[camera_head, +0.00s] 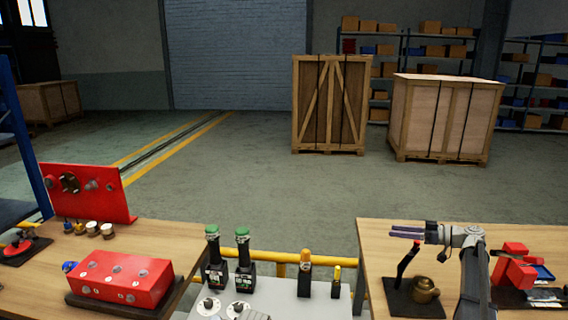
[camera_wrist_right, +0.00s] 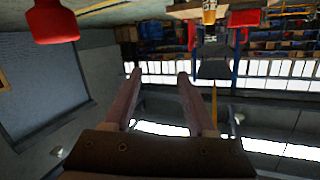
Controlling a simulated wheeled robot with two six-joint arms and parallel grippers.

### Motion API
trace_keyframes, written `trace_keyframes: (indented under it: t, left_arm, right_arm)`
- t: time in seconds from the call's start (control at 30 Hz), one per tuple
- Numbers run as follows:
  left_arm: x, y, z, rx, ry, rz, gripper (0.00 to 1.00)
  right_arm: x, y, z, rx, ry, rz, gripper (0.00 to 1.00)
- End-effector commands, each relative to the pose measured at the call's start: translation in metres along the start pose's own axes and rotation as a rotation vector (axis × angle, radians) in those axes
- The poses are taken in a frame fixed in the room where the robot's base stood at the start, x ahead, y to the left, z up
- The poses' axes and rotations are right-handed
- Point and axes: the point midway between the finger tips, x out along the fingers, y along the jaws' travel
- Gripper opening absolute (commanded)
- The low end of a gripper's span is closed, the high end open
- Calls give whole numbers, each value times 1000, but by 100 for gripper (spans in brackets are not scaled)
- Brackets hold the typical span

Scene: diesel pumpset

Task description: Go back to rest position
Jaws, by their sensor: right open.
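My right gripper (camera_head: 393,233) is raised above the right workbench, its fingers pointing left in the head view. In the right wrist view my right gripper (camera_wrist_right: 159,75) is open, with a clear gap between its two fingers and nothing between them. Below it in the head view, a brass pot-like part (camera_head: 424,290) sits on a dark mat, with a dark upright lever with a red tip (camera_head: 407,262) beside it. My left gripper is not in view.
A red block (camera_head: 120,277) and red panel (camera_head: 88,193) stand on the left bench. A grey console (camera_head: 275,302) with green-topped levers (camera_head: 243,248) sits between the benches, before a yellow rail (camera_head: 285,257). A red vise-like part (camera_head: 515,265) is at right. Wooden crates (camera_head: 445,117) stand behind.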

Motion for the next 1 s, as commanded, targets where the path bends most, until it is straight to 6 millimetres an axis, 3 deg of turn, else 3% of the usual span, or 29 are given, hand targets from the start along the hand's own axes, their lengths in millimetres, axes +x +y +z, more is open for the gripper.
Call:
trace_keyframes:
  t: [0.03,0.1,0.2,0.33,0.5,0.7,0.8,0.87,1.0]
  left_arm:
    - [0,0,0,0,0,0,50]
    - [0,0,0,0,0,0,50]
    - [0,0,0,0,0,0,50]
    - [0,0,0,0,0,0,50]
    - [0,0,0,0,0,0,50]
    - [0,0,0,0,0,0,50]
    - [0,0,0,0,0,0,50]
    - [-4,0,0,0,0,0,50]
    - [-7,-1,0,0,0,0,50]
  right_arm:
    - [30,-34,17,66,-79,-16,56]
    - [62,-68,42,169,-199,-16,56]
    - [100,-119,81,311,-384,10,56]
    - [131,-193,134,476,-637,112,56]
    - [134,-279,194,618,-921,358,56]
    - [106,-341,231,661,-1084,677,56]
    - [88,-365,240,651,-1114,836,56]
    - [104,-371,235,620,-1148,812,56]
    - [125,-402,233,540,-1224,759,56]
